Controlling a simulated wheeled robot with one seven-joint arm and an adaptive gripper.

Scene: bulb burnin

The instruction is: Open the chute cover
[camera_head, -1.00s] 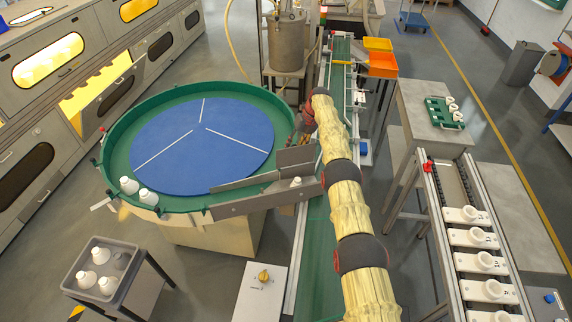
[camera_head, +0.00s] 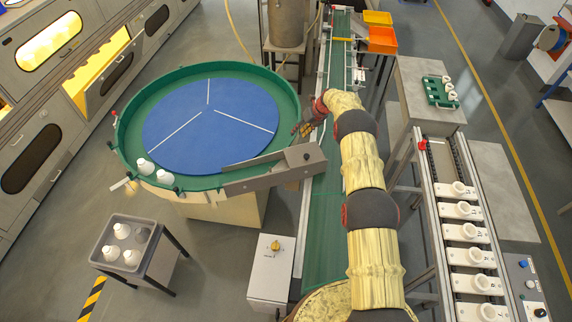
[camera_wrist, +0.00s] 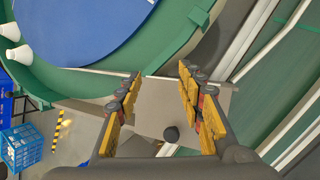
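The grey metal chute (camera_head: 255,180) runs from the turntable's lower right rim toward the green conveyor. A grey plate with a dark knob (camera_head: 307,156), apparently the chute cover, lies over its right end. The plate (camera_wrist: 150,105) and its dark knob (camera_wrist: 171,134) also show in the wrist view, below and between my fingers. My gripper (camera_head: 308,130) is just beyond the plate in the head view. In the wrist view my gripper (camera_wrist: 158,76) is open, with nothing between its fingertips. I cannot tell whether a finger touches the plate.
Two white bulbs (camera_head: 146,166) sit inside the green turntable rim (camera_head: 128,130). A grey bin (camera_head: 106,236) with several bulbs stands at lower left. A control box with a yellow knob (camera_head: 275,246) is below the chute. The green conveyor (camera_head: 322,225) runs beneath my arm.

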